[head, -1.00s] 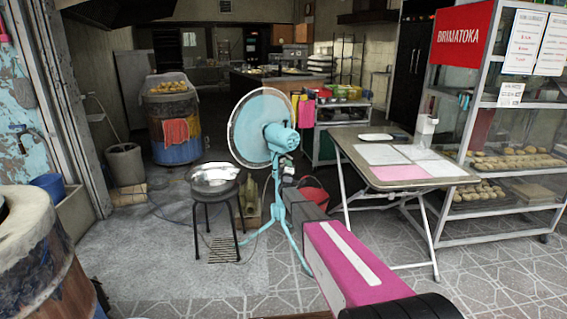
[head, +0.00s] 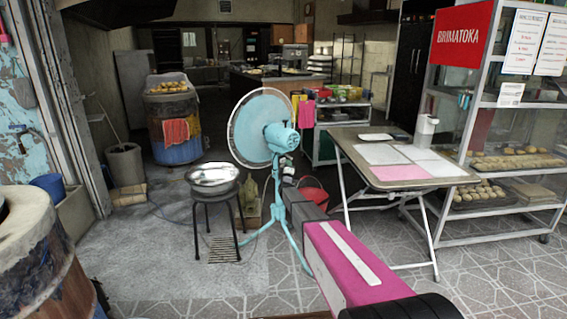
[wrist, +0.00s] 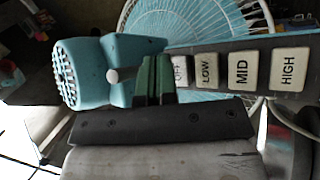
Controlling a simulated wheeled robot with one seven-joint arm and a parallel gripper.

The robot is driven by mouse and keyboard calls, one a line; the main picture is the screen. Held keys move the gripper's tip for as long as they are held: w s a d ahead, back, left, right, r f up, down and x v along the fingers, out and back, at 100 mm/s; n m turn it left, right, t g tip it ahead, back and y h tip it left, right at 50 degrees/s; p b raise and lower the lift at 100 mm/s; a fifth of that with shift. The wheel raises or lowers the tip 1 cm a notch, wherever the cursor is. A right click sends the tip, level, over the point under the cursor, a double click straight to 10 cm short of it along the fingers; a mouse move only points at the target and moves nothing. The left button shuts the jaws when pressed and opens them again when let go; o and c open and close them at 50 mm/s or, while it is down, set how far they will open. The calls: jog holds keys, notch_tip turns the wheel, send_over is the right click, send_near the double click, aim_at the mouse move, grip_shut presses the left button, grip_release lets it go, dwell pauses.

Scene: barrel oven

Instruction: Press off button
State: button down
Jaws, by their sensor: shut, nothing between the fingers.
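The light blue standing fan (head: 263,128) is in the middle of the head view. In the wrist view its dark button panel (wrist: 212,48) carries pale keys in a row: the OFF button (wrist: 181,72), LOW (wrist: 206,70), MID (wrist: 242,69) and HIGH (wrist: 289,69). My gripper (wrist: 154,64) is shut and empty, its dark green fingers just left of the OFF button. The fingers overlap the left edge of that button in the picture. I cannot tell whether they touch it. In the head view the fingers are too small to make out clearly.
A metal bowl (head: 212,174) sits on a dark stool (head: 213,212) left of the fan. A folding table (head: 398,162) and a glass bread case (head: 500,130) stand to the right. A barrel oven (head: 45,250) is at front left. Tiled floor is clear at front right.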

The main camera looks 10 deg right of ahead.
jog(key=shift+w, duration=0.2)
dwell(0.5)
jog(key=shift+w+a, duration=0.2)
jog(key=shift+w+a, duration=0.2)
jog(key=shift+w, duration=0.15)
dwell(0.8)
jog(key=shift+s+d, duration=0.1)
jog(key=shift+s, duration=0.1)
jog(key=shift+s+d, duration=0.3)
jog(key=shift+s, duration=0.25)
jog(key=s, duration=0.1)
jog(key=s+d, duration=0.1)
jog(key=s, duration=0.1)
jog(key=s+d, duration=0.1)
jog(key=shift+s+d, duration=0.2)
jog(key=shift+d, duration=0.05)
dwell(0.5)
